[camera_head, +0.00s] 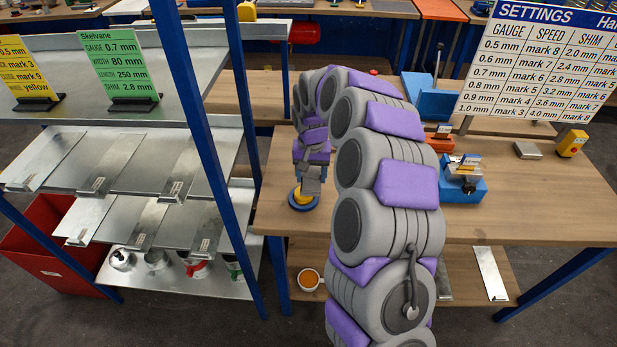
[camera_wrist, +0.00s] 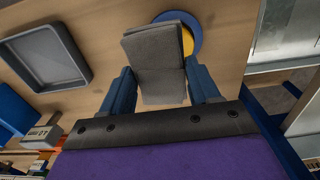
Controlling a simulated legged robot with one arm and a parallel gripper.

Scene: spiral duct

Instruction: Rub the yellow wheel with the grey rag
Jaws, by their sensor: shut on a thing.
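My gripper (camera_wrist: 160,84) is shut on the grey rag (camera_wrist: 155,50), which sits folded between the two blue fingers in the wrist view. The yellow wheel (camera_wrist: 187,40) lies just beyond the rag, on a round blue base (camera_wrist: 195,25). The rag hides part of the wheel, and I cannot tell whether they touch. In the head view, the yellow wheel (camera_head: 302,198) is near the bench's front left edge, with my gripper (camera_head: 310,180) just above it and the rag (camera_head: 311,172) partly hidden.
A grey tray (camera_wrist: 83,72) lies on the wooden bench. In the head view, a blue clamp device (camera_head: 463,187) and a settings board (camera_head: 540,62) stand to the right of my arm. A metal shelf rack with blue posts (camera_head: 195,115) stands close on the left.

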